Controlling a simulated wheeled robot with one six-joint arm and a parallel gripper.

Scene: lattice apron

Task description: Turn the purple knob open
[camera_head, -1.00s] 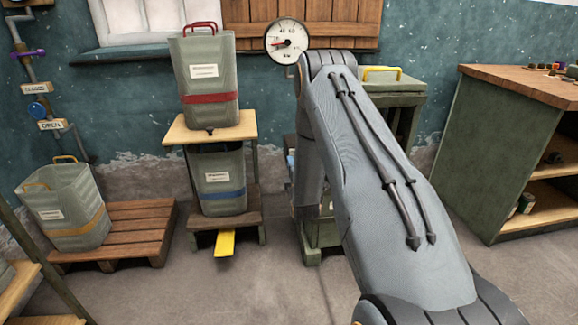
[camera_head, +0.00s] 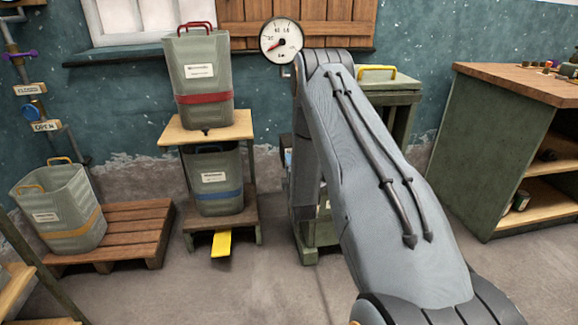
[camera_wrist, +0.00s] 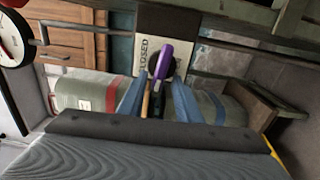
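A purple knob (camera_wrist: 161,60) shows in the wrist view, in front of a pale sign (camera_wrist: 146,53) reading CLOSED. My gripper (camera_wrist: 158,82) has two blue fingers standing apart, with the knob between or just beyond their tips; I cannot tell whether they touch it. In the head view a purple knob (camera_head: 20,54) is on the pipe at the far left, above a CLOSED sign (camera_head: 30,89). I cannot tell whether it is the same knob. My gripper is hidden behind my arm in the head view.
A gauge (camera_head: 282,40) hangs on the wall near my arm. A red-banded bin (camera_head: 198,84) stands on a small wooden table, with a blue-banded bin (camera_head: 216,180) below. A pallet (camera_head: 126,230) holds another bin. Bare floor lies in front.

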